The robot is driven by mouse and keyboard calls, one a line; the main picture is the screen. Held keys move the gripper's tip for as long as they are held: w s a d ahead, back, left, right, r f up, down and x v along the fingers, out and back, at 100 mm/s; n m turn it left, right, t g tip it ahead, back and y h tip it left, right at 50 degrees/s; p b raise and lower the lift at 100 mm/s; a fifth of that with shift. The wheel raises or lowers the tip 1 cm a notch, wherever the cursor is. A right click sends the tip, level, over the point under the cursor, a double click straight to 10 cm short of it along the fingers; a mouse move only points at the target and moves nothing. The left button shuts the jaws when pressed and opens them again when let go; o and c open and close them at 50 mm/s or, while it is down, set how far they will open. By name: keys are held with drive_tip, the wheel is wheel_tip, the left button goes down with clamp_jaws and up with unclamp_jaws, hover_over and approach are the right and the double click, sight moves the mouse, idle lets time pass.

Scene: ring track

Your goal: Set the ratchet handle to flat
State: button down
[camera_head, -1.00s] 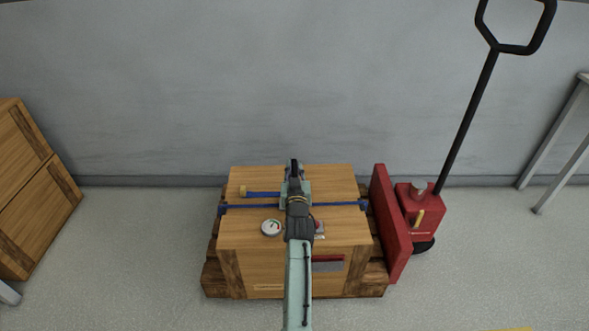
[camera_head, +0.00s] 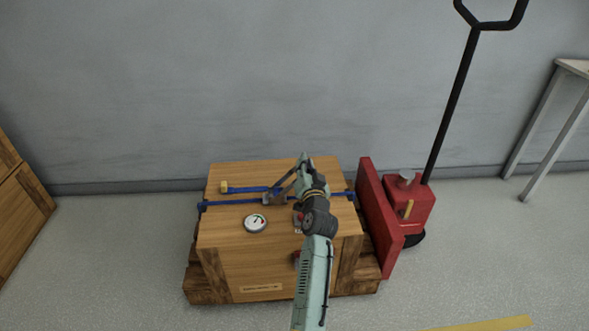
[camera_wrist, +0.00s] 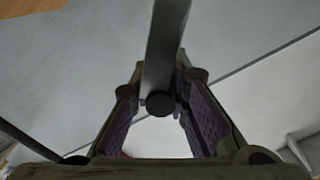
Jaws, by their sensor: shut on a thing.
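The ratchet (camera_head: 273,198) sits on the blue strap across the top of the wooden crate (camera_head: 225,240). Its grey handle (camera_head: 287,183) rises from the ratchet, tilted up to the right. My gripper (camera_head: 303,165) is at the handle's upper end, above the crate top. In the wrist view the grey handle bar (camera_wrist: 165,50) runs between my gripper's two ridged fingers (camera_wrist: 165,112), with a dark round part between them. The fingers are shut on it. My wrist and arm hide part of the crate top and the strap to the right.
A blue strap tail with a yellow end (camera_head: 224,187) lies left on the crate. A dial gauge (camera_head: 256,223) is in front of the ratchet. A red pallet jack (camera_head: 409,208) stands close on the right. The wall (camera_head: 230,90) is behind; open floor lies left.

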drive_tip(key=d+f+m+b, duration=0.1)
drive_tip(key=f, duration=0.1)
drive_tip(key=d+f+m+b, duration=0.1)
drive_tip(key=d+f+m, duration=0.1)
drive_tip(key=d+f+m+b, duration=0.1)
drive_tip(key=f+m+b, duration=0.1)
drive_tip(key=shift+w+d, duration=0.1)
drive_tip(key=shift+d, duration=0.15)
drive_tip(key=shift+d+f+m+b, duration=0.3)
drive_tip(key=shift+f+m+b, duration=0.2)
drive_tip(key=shift+f+m, duration=0.25)
drive_tip(key=shift+d+f+m+b, duration=0.25)
drive_tip(key=shift+f+m+b, duration=0.2)
drive_tip(key=shift+f+m, duration=0.25)
drive_tip(key=c, duration=1.5)
unclamp_jaws()
drive_tip(key=shift+c, duration=0.2)
wheel_tip(320, 180, up, 10)
